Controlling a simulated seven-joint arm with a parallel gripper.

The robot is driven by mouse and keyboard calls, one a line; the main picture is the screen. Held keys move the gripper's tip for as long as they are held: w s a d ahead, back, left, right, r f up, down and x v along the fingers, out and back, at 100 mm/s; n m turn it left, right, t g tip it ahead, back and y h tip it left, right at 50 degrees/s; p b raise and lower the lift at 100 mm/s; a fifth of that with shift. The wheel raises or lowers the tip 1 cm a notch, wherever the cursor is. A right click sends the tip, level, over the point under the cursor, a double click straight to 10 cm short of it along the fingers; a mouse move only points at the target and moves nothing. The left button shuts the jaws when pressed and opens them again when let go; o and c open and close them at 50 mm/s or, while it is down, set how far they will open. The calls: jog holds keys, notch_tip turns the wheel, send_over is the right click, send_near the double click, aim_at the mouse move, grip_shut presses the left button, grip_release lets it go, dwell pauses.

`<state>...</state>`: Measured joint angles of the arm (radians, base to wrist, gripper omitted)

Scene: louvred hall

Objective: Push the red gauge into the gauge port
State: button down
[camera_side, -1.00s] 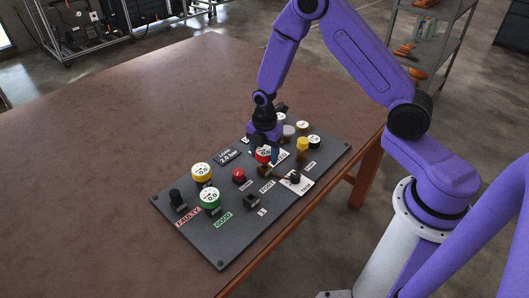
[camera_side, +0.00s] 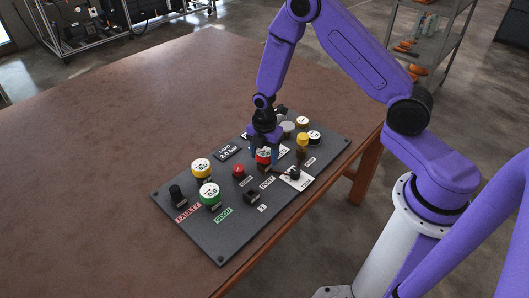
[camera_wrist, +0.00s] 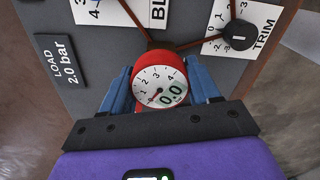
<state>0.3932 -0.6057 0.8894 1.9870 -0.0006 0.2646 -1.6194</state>
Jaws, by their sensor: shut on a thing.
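My gripper (camera_side: 264,152) is shut on the red gauge (camera_side: 263,159), above the middle of the dark panel (camera_side: 225,245). In the wrist view the gauge (camera_wrist: 160,87) has a white dial and a display reading 0.0. My two blue fingers (camera_wrist: 160,88) press on its left and right sides. A brownish fitting (camera_wrist: 160,45) shows just beyond it, where red lines on the panel meet. The PORT label (camera_side: 267,183) lies in front of the gauge. The gauge's underside and the port opening are hidden, so I cannot tell how they meet.
Yellow (camera_side: 201,166) and green (camera_side: 209,191) gauges stand at the panel's left. A red knob (camera_side: 239,170), a yellow-topped part (camera_side: 303,141) and a black TRIM knob (camera_side: 295,173) stand near my gripper. The brown table (camera_side: 110,130) is clear to the left.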

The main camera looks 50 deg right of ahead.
aim_at(265, 151)
jog(key=shift+c, duration=0.8)
grip_release()
jog(key=shift+r, duration=2.55)
notch_tip(265, 151, up, 17)
jog(key=shift+r, duration=0.2)
